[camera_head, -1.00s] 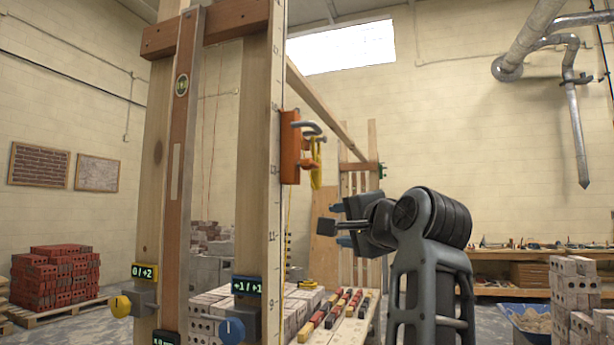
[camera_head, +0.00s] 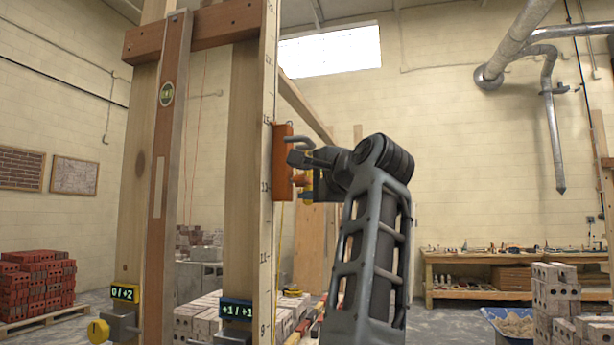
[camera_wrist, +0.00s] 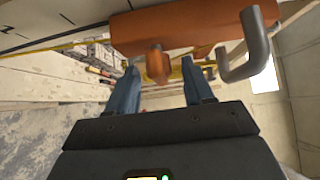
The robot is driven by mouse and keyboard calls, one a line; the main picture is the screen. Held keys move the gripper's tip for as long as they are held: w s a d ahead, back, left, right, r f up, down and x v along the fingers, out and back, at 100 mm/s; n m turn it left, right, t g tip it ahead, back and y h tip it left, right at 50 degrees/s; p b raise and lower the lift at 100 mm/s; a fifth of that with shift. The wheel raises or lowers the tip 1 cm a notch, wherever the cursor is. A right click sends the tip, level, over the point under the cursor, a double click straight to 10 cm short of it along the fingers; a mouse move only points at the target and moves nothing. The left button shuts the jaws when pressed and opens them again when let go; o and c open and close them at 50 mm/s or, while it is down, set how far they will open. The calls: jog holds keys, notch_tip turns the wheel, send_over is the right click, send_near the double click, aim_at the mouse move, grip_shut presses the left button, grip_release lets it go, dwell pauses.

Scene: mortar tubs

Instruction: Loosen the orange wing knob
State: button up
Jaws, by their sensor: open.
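The orange line block (camera_head: 281,160) is on the edge of the marked wooden post, with a grey bent hook at its upper right. In the wrist view the block (camera_wrist: 195,27) spans the top, with the hook (camera_wrist: 252,48) at right. The orange wing knob (camera_wrist: 158,64) sticks out below it; it also shows in the head view (camera_head: 299,181), partly covered by my gripper. My gripper (camera_wrist: 161,75) is open, its blue fingers on either side of the knob in the wrist picture. I see no clear contact, and cannot tell how deep the knob sits between them.
Yellow string (camera_wrist: 177,70) hangs behind the knob. The wooden post (camera_head: 241,190) with its scale stands left of my gripper. Brick stacks (camera_head: 200,318) stand low behind the post. A workbench (camera_head: 515,265) is at the far right. The space right of my arm is open.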

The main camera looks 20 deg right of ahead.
jog(key=shift+w, duration=0.35)
jog(key=shift+c, duration=0.4)
jog(key=shift+f, duration=0.1)
grip_shut()
